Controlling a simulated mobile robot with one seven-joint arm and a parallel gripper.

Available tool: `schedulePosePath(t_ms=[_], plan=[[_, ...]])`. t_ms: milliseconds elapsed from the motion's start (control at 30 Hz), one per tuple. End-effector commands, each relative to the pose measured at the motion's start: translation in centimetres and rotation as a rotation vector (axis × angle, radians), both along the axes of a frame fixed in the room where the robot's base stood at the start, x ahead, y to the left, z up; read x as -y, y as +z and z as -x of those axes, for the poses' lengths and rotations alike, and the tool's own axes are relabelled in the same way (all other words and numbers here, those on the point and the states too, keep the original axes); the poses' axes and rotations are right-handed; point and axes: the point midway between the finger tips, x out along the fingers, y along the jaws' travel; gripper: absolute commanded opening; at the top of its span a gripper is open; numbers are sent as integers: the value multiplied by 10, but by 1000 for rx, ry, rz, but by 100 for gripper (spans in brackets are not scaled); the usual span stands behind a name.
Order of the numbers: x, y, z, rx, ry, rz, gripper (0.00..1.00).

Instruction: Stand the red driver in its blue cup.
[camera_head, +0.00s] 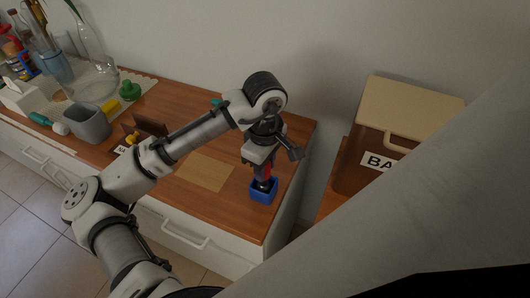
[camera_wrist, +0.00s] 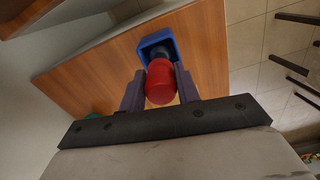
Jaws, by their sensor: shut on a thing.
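The red driver (camera_wrist: 160,82) is between the two fingers of my gripper (camera_wrist: 160,92), which is shut on its red handle. In the head view the driver (camera_head: 264,172) hangs roughly upright below my gripper (camera_head: 262,168). Its lower end, dark in this view, is at the mouth of the blue cup (camera_head: 263,194) and seems to be inside it. How deep it reaches is hidden. The blue cup stands on the wooden counter near its right front corner. In the wrist view the blue cup (camera_wrist: 155,42) shows just beyond the driver's handle, partly covered by it.
A tan mat (camera_head: 205,172) lies on the counter (camera_head: 230,222) left of the cup. A brown box with a tan lid (camera_head: 408,108) stands to the right, beyond a gap.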

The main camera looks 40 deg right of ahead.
Motion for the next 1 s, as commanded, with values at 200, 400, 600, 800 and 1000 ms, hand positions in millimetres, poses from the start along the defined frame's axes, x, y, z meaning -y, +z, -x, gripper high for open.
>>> schedulePosePath(t_ms=[200, 400, 600, 800, 1000], plan=[[0, -5, 0, -1, 0, 0, 0], [0, -6, 0, -1, 0, 0, 42], [0, -6, 0, -1, 0, 0, 57], [0, -6, 0, -1, 0, 0, 57], [1, 15, 0, 2, -1, 2, 57]])
